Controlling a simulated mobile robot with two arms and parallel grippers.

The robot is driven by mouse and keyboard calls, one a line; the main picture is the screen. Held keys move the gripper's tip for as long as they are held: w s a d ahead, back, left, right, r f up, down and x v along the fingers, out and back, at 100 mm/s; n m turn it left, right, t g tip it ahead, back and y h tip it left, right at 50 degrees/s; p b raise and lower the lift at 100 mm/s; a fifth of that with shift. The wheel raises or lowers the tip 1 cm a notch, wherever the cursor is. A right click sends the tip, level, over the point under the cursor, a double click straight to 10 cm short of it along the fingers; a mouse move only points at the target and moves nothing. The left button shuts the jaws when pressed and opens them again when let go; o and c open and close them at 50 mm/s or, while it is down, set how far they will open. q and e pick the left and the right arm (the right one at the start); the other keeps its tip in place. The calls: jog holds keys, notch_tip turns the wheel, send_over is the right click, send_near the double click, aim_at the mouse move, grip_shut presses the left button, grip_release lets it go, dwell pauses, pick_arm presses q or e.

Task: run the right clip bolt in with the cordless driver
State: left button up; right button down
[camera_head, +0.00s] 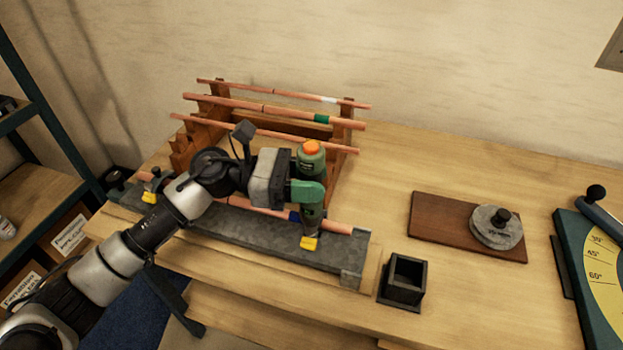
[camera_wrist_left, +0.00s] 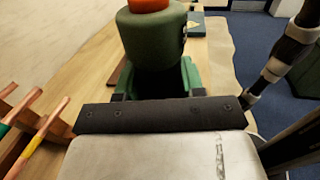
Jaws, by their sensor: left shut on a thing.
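The green cordless driver (camera_head: 311,160) with an orange cap stands nearly upright in my left gripper (camera_head: 308,194), which is shut on it. The wrist view shows the driver (camera_wrist_left: 152,45) close up between the fingers. Its lower end points down at the yellow right clip (camera_head: 309,243), on the front copper pipe near a blue band. The bolt is hidden, and I cannot tell whether the driver touches it. Another yellow clip (camera_head: 150,197) sits at the pipe's left end. My right gripper does not show.
The grey fixture base (camera_head: 265,240) carries the front pipe. Several copper pipes rest on wooden racks (camera_head: 345,135) behind. A black square holder (camera_head: 403,280) stands to the right. A brown board (camera_head: 440,222) bears a round grey weight (camera_head: 495,228). A teal angle gauge (camera_head: 590,270) is far right.

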aim_at(311, 155)
pick_arm(q)
jog(key=shift+f+b, duration=0.45)
jog(key=shift+b, duration=1.2)
dwell(3.3)
jog(key=shift+r, duration=0.1)
jog(key=shift+r+p, duration=0.95)
jog(key=shift+r, duration=2.1)
